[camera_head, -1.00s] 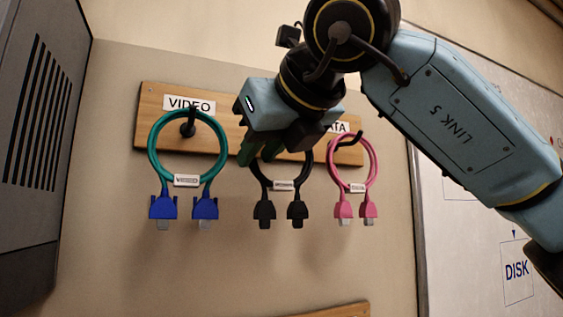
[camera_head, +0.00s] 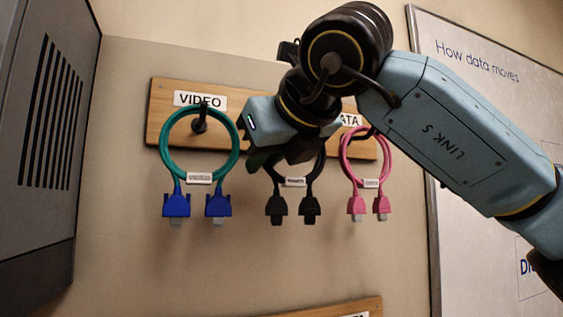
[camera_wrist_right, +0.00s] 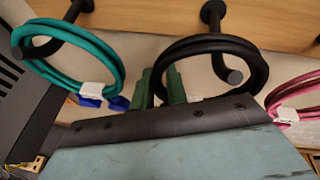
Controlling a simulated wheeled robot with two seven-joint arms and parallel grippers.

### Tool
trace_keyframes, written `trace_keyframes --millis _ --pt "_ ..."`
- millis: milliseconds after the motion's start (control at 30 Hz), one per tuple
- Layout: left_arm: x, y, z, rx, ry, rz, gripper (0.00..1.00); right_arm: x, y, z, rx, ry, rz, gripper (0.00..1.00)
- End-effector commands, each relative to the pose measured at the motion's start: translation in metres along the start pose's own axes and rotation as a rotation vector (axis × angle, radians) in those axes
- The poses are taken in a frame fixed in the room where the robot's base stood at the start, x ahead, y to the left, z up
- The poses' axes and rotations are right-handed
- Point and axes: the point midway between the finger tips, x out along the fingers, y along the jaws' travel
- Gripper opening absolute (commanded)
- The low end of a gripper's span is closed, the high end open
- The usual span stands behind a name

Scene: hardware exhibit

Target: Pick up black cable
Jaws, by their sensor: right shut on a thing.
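The black cable (camera_head: 316,170) is a coiled loop with two black plugs hanging down and a white tag. It hangs on the middle of the wooden board, and my right gripper hides its top in the head view. In the right wrist view the black loop (camera_wrist_right: 258,68) hangs around a dark peg (camera_wrist_right: 226,70). My right gripper (camera_head: 268,160) is at the loop's upper left. Its green fingers (camera_wrist_right: 163,84) are shut on the left side of the loop. My left gripper is not in view.
A green cable (camera_head: 164,150) with blue plugs hangs left under the VIDEO sign (camera_head: 200,100). A pink cable (camera_head: 345,155) hangs close on the right. The wooden board (camera_head: 160,105) is on a beige wall. A grey vented cabinet (camera_head: 20,220) stands far left.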

Motion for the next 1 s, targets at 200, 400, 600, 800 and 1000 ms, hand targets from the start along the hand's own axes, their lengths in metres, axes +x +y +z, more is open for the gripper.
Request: trace_keyframes --millis 200,400,600,800,1000 --pt "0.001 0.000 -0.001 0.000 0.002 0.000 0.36 -0.003 -0.002 0.007 0.002 0.000 -0.002 0.00" --pt "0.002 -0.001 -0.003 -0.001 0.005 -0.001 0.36 -0.010 -0.006 0.025 0.001 -0.001 -0.001 0.00" --pt "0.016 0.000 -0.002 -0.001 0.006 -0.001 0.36 -0.039 -0.006 0.020 -0.002 -0.006 -0.002 0.00" --pt "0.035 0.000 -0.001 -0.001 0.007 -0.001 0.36 -0.088 0.000 0.000 -0.002 -0.007 -0.003 0.00" --pt "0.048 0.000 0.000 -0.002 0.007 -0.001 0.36 -0.138 0.005 -0.018 -0.001 -0.006 -0.003 0.00"
